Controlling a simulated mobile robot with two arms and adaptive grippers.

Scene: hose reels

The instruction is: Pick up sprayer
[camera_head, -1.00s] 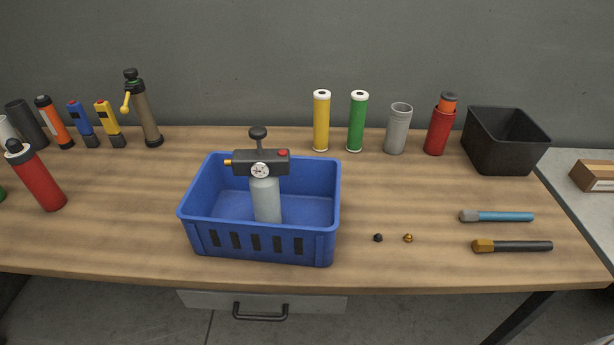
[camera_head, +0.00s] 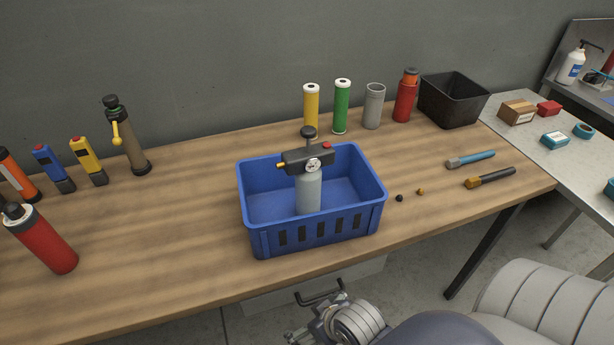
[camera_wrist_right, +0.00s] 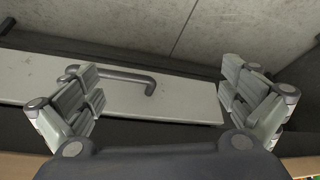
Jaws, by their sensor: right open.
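A grey pump sprayer (camera_head: 309,190) with a black top, round gauge, red button and brass nozzle stands upright in the blue crate (camera_head: 312,236) on the wooden bench. Its base is hidden by the crate's front wall. My right gripper (camera_wrist_right: 160,85) is open and empty in the wrist view, facing the drawer front and its dark handle. In the head view my right arm shows at the bottom, below the bench's front edge and apart from the sprayer. My left gripper is out of view.
Two small knobs (camera_head: 410,195) and two brush-like tools (camera_head: 480,168) lie right of the crate. Upright tubes and a black bin (camera_head: 454,100) line the back. A spray bottle (camera_head: 571,66) stands far right. The drawer handle (camera_head: 320,293) juts out below the bench.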

